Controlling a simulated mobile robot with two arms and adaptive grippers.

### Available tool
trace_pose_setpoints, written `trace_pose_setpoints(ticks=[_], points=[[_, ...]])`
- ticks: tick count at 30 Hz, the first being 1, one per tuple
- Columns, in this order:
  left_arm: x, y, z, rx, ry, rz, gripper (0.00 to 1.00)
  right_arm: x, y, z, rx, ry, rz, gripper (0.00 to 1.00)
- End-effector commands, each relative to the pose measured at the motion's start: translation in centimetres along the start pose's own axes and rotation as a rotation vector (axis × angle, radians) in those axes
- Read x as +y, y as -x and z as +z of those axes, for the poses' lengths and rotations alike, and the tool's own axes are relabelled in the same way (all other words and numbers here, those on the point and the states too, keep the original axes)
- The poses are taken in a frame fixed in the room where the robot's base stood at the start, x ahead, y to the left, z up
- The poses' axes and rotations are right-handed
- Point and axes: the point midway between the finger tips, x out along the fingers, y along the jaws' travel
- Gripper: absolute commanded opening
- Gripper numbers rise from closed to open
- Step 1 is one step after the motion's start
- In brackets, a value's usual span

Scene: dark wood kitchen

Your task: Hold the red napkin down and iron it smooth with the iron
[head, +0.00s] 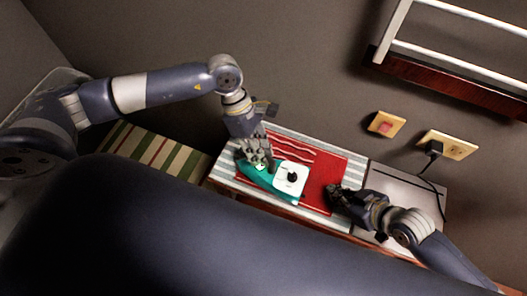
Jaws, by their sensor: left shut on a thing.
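The red napkin (327,171) lies on a grey-and-white striped ironing surface (226,178). Pale wavy lines, like creases, run across its upper left part. The teal and white iron (290,177) sits over the napkin's left and lower part. My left gripper (262,166) is shut on the iron at its left end. My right gripper (335,195) is at the napkin's right side, low over it or touching it; I cannot tell which. Its fingers are dark and small, and whether they are open or shut is unclear. The iron's underside is hidden.
A grey panel (403,188) adjoins the striped surface on the right. A black plug and cord (433,150) hang from a wall socket (460,146). A switch plate (386,124) is beside it. A rack with white rails (450,55) is on the wall. A striped cloth (150,150) lies at left.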

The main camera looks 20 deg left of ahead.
Motion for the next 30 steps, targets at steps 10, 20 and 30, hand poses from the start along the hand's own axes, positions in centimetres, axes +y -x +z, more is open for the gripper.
trace_pose_setpoints(ticks=[10,20,30], points=[[0.0,0.1,-0.3,0.0,0.001,0.0,0.0,0.0,0.0,0.3,-0.006,-0.001,0.0,0.0],[-0.2,1.6,0.3,-0.002,-0.001,0.002,0.0,0.0,0.0,0.3,-0.006,0.0,0.0,0.0],[-0.7,4.2,1.4,-0.002,-0.002,0.002,0.0,0.0,0.0,0.3,-0.006,-0.001,0.0,0.0]])
